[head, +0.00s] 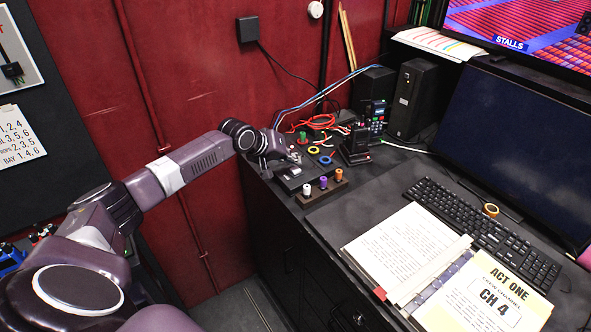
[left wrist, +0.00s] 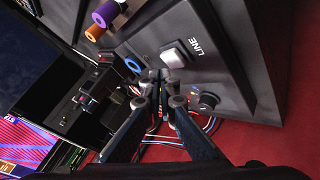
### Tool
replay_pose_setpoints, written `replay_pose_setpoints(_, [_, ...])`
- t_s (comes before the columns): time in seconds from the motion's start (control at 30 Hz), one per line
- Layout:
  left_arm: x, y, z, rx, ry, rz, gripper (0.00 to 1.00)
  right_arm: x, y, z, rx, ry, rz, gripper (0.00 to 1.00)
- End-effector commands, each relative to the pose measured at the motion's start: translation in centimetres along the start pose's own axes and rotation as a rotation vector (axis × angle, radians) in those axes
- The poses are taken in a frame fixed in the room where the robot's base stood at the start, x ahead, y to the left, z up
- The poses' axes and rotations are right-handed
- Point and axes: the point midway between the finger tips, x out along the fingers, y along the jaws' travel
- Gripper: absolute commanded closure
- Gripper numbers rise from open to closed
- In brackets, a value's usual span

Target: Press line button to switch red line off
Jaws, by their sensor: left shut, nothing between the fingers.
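A dark box with a pale, square button (left wrist: 174,57) and the word LINE beside it shows in the left wrist view. A black knob (left wrist: 207,101) sits on the same face. In the head view the dark box (head: 293,182) stands at the left end of the desk. My left gripper (head: 291,157) is over the box; its fingers are shut and empty. In the left wrist view the fingertips (left wrist: 164,84) are just beside the button in the picture; I cannot tell whether they touch the box. No red light shows on the button. My right gripper is not in view.
A rack with white, purple and orange pegs (head: 323,187) is in front of the box. An open binder (head: 405,250) and keyboard (head: 480,235) fill the desk's right side.

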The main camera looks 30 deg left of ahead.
Motion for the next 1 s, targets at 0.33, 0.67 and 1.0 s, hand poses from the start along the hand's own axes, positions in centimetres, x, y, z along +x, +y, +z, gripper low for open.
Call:
replay_pose_setpoints(0.33, [-0.01, -0.01, -0.01, 0.0, 0.0, 0.0, 1.0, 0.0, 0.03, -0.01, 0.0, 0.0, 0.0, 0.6])
replay_pose_setpoints(0.67, [0.01, -0.03, 0.01, 0.0, 0.0, 0.0, 1.0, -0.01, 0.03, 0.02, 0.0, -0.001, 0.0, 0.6])
replay_pose_setpoints(1.0, [0.57, -0.48, 0.43, 0.0, 0.0, -0.001, 1.0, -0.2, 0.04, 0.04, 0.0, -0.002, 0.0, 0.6])
